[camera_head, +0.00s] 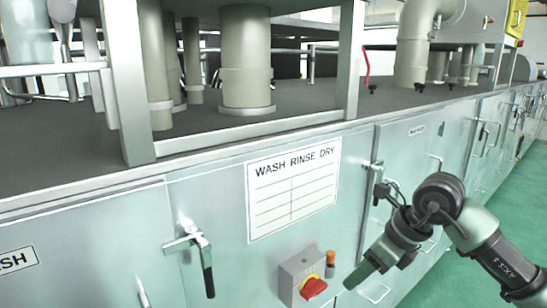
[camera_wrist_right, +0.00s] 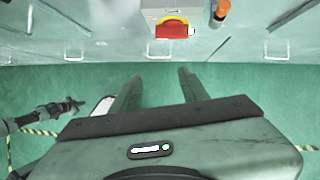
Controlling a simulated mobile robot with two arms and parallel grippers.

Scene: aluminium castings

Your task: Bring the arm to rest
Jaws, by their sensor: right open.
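My right arm comes in from the right in the head view, bent at a dark joint. Its gripper (camera_head: 362,274) is in front of the metal cabinet wall, to the right of the red switch. In the wrist view the right gripper (camera_wrist_right: 158,86) has its two fingers apart with nothing between them, only green floor behind. A dark arm at the left of the wrist view looks like my left arm, with a small gripper-like end (camera_wrist_right: 72,104); its jaws are too small to read. No left gripper shows clearly in the head view.
The wash line's cabinet wall (camera_head: 345,215) carries door handles (camera_head: 190,243), a sign (camera_head: 292,186) and a grey switch box (camera_head: 300,271) with a red knob (camera_head: 313,287). An orange-capped part (camera_head: 331,257) stands beside it. Green floor (camera_head: 520,200) is open at the right.

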